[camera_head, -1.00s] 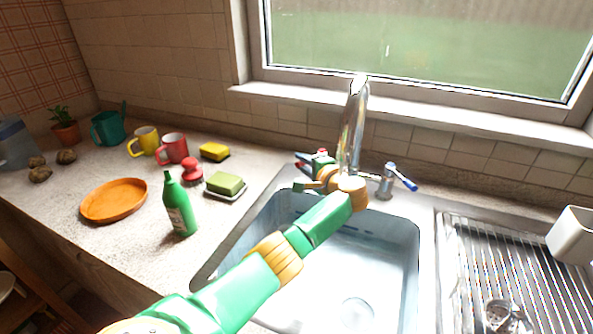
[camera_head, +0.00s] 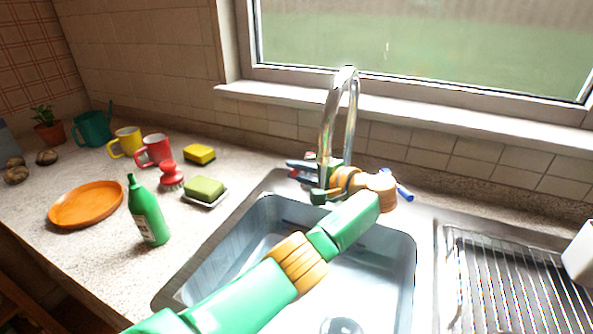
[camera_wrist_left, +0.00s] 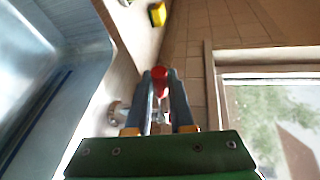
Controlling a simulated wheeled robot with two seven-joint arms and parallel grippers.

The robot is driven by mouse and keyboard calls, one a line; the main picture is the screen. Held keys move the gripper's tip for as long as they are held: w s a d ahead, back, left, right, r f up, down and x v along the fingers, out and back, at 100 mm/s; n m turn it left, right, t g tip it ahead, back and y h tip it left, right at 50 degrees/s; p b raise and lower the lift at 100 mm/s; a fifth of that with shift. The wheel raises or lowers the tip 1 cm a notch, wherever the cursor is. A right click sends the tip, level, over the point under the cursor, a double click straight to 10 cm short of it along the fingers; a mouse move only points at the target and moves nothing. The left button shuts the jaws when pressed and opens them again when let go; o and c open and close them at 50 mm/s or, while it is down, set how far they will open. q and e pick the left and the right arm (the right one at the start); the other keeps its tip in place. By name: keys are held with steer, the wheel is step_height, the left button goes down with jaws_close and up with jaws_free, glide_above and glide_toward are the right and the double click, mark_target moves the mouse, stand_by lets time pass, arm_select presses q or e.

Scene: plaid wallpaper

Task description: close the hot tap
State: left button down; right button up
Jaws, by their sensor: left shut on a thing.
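The hot tap's red handle (camera_wrist_left: 161,79) shows between my left gripper's fingers in the left wrist view. In the head view only a small bit of red (camera_head: 310,157) shows by the fingertips, left of the chrome spout (camera_head: 328,120). My left gripper (camera_head: 301,167) reaches across the sink to the tap and is shut on the red handle; it also shows in the left wrist view (camera_wrist_left: 158,84). My wrist and hand hide the tap's base in the head view. The blue-handled tap (camera_head: 404,192) sits to the right, partly behind my wrist. My right gripper is out of view.
The sink basin (camera_head: 397,270) lies under my left arm, with a wire rack (camera_head: 515,280) to its right. A green bottle (camera_head: 148,212), sponge on a dish (camera_head: 205,188), red brush (camera_head: 170,175), mugs and an orange plate (camera_head: 85,204) stand left. The window wall is close behind the spout.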

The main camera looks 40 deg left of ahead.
arm_select(q)
steer(key=c, duration=0.8)
jaws_free()
steer(key=shift+d, duration=0.1)
steer(key=b+v, duration=0.2)
steer(key=v, duration=0.5)
